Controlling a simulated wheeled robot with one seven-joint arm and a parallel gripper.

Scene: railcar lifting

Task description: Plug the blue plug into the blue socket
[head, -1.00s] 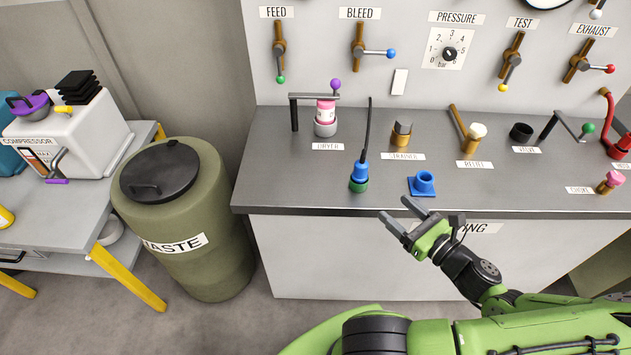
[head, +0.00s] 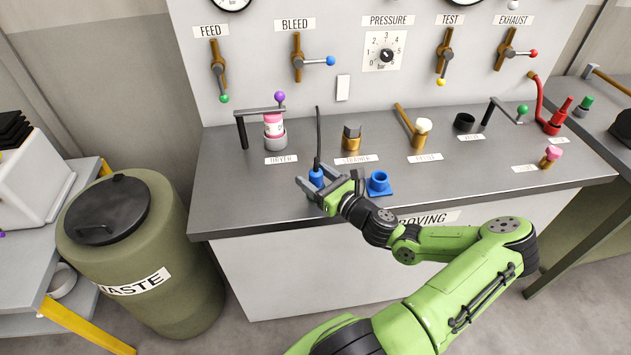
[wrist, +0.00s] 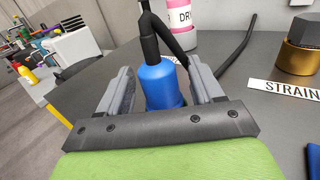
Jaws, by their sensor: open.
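The blue plug (head: 316,178) stands upright near the front edge of the bench, with a black cable rising from its top. My gripper (head: 314,188) is open at the plug. In the wrist view the blue plug (wrist: 162,86) lies between the two grey fingers (wrist: 160,92), with gaps visible beside it. The blue socket (head: 379,183) sits on the bench just right of my gripper, its round opening facing up. A blue corner of it shows at the right edge of the wrist view (wrist: 314,158).
A dryer cup with a pink-and-white cartridge (head: 274,128) and a lever stand behind the plug. The brass strainer fitting (head: 352,138) stands behind the socket. A waste barrel (head: 150,260) is left of the bench (head: 230,180). The bench front between socket and choke is clear.

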